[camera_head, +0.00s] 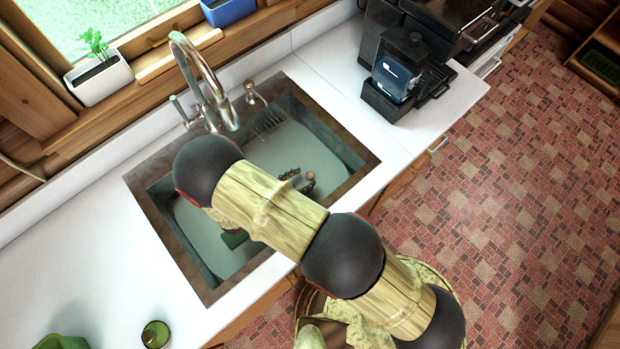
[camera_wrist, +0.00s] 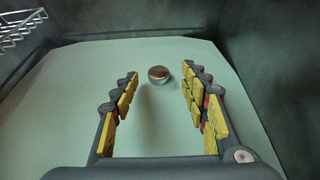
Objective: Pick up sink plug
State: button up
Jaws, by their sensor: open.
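I see a gap on each side; the plug does not look gripped. In the head view, my gripper's finger ends (camera_head: 299,180) show in the sink (camera_head: 340,185) past my arm, which hides the rest. A small brownish spot beside them may be the plug.
A wire rack (camera_head: 268,122) stands at the sink's back corner; part of it (camera_wrist: 20,25) shows top left in the wrist view. The faucet (camera_head: 205,85) rises behind the sink. A green item (camera_head: 234,240) lies in the sink. Dark sink walls surround my gripper.

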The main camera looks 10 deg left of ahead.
aim_at(307, 176)
jog(key=shift+x, duration=2.35)
jog(key=shift+a+f, duration=0.1)
jog(key=shift+c, duration=0.2)
grip_shut()
